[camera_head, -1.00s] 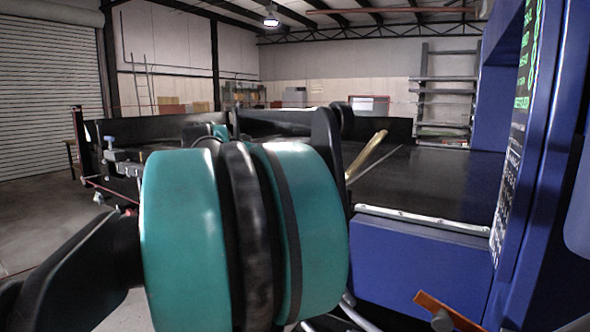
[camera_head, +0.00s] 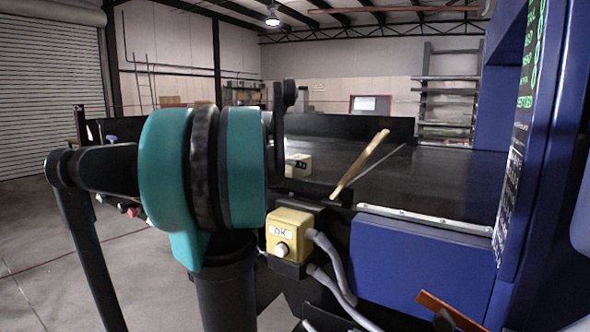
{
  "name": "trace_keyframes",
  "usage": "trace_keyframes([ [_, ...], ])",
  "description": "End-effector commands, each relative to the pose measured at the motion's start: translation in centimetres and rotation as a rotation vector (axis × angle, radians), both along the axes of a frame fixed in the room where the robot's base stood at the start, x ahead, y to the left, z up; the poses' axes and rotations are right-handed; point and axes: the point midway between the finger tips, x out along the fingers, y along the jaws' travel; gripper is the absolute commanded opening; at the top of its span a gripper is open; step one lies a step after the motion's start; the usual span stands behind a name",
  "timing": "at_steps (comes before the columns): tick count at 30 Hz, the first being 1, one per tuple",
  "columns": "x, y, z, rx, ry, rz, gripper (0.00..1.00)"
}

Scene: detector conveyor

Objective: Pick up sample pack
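A small pale yellowish box (camera_head: 298,166) with a dark mark sits on the black conveyor belt (camera_head: 440,178), just right of my arm's teal joint. It may be the sample pack; its left part is hidden by my arm. My arm, with teal and black joints, fills the left and middle of the view. I cannot make out my gripper or its fingers in this view.
A yellow button box (camera_head: 288,235) marked OK, with grey cables, is below the belt's near edge. A wooden-looking stick (camera_head: 362,162) leans over the belt. A blue machine housing (camera_head: 560,150) with a screen stands at right. Floor at left is open.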

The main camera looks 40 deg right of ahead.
Motion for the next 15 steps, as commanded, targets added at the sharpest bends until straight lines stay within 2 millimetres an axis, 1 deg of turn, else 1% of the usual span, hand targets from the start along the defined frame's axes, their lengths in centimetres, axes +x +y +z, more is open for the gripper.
trace_keyframes([
  [1,0.15,-0.55,-0.17,0.000,-0.001,-0.001,0.83],
  [3,0.24,-0.84,-0.29,-0.001,0.000,0.000,0.83],
  [8,0.26,-0.83,-0.32,-0.001,0.000,0.001,0.83],
  [9,0.26,-0.83,-0.32,-0.001,0.000,0.001,0.82],
  [15,0.26,-0.82,-0.31,0.000,0.001,0.001,0.57],
])
